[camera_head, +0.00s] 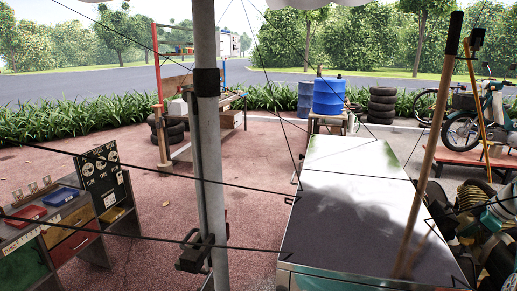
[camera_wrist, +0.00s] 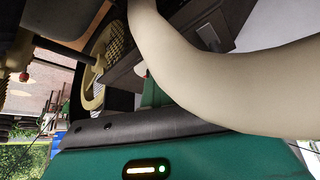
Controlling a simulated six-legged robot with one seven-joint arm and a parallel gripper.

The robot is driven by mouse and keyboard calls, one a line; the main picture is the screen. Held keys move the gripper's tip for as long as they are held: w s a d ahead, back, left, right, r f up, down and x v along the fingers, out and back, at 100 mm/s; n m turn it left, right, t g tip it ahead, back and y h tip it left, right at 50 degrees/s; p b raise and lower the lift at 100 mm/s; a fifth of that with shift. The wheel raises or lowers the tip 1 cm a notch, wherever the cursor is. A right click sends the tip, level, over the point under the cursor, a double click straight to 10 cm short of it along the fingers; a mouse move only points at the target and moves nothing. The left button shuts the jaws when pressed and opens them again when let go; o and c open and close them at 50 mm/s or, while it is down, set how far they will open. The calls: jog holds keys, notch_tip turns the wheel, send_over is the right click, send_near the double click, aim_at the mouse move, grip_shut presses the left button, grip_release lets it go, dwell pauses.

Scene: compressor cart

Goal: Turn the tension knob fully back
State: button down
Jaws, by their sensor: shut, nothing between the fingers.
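The compressor cart's machinery (camera_head: 470,205) is at the right edge of the head view, partly cut off, with yellowish wheels and dark and teal parts. In the wrist view a yellowish spoked wheel with mesh (camera_wrist: 95,62) shows at upper left, beside dark metal parts. A small red-tipped piece (camera_wrist: 23,76) is at the far left; I cannot tell whether it is the tension knob. I cannot make out the knob clearly in either view. My gripper's fingertips do not show in either view. A pale curved form covers much of the wrist view's right side.
A grey upright post (camera_head: 208,150) with a bracket stands near the middle. A long wooden handle (camera_head: 432,150) leans before the cart. A bench with red and blue trays (camera_head: 62,196) is at left. Blue drums (camera_head: 328,95) stand behind. Red paving between is clear.

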jog(key=shift+w+d, duration=0.1)
jog(key=shift+w, duration=0.1)
jog(key=shift+w+d, duration=0.2)
jog(key=shift+d, duration=0.05)
jog(key=shift+w+d, duration=0.2)
jog(key=shift+w, duration=0.25)
dwell(0.4)
jog(key=shift+s+d, duration=0.2)
jog(key=shift+d, duration=0.15)
jog(key=shift+s, duration=0.1)
